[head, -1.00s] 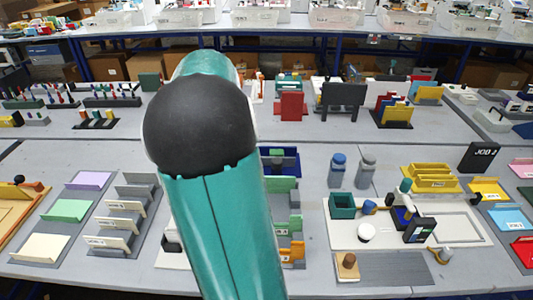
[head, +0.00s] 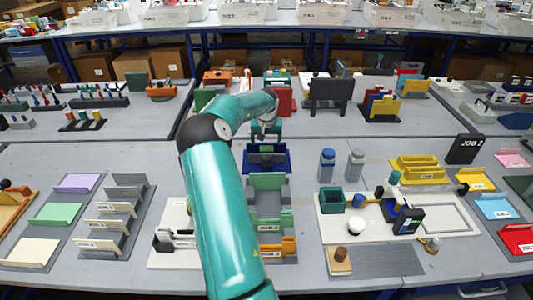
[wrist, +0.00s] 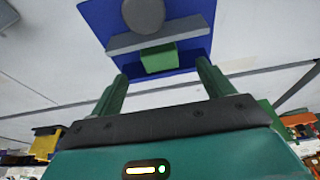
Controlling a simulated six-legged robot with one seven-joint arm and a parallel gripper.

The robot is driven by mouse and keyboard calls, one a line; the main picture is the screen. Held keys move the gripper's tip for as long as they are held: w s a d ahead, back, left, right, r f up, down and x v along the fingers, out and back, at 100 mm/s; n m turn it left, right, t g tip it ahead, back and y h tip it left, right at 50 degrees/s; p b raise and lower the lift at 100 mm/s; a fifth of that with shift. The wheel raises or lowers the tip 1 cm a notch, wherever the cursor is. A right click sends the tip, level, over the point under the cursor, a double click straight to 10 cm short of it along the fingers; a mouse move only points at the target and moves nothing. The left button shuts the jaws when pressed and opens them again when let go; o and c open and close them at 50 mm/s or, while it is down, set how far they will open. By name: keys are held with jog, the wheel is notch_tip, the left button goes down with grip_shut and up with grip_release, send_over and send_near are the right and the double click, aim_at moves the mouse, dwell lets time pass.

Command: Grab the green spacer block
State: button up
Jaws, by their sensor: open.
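In the wrist view, the green spacer block (wrist: 160,57) sits against a grey bar (wrist: 160,35) on a blue plate (wrist: 93,14). A round grey part (wrist: 143,14) is on the bar's other side. My gripper (wrist: 162,70) is open, its two dark green fingers apart. The block appears between and just beyond the fingertips, and nothing is held. In the head view, the blue fixture (head: 281,160) stands at the bench's middle, with my gripper (head: 266,133) at its far side. I cannot make out the spacer block there.
Green-ended holders (head: 269,181) stand just in front of the blue fixture. Two bottles, blue-topped (head: 327,166) and grey (head: 355,166), stand to its right. A white plotter board (head: 335,229) lies front right. A red block (head: 283,101) stands behind.

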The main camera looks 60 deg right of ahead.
aim_at(266, 149)
jog(key=x, duration=0.7)
jog(key=shift+w+d+f, duration=0.15)
jog(key=shift+d+f, duration=0.15)
jog(key=shift+d, duration=0.15)
jog(key=c, duration=1.1)
jog(key=shift+a+r, duration=0.1)
jog(key=shift+r, duration=0.1)
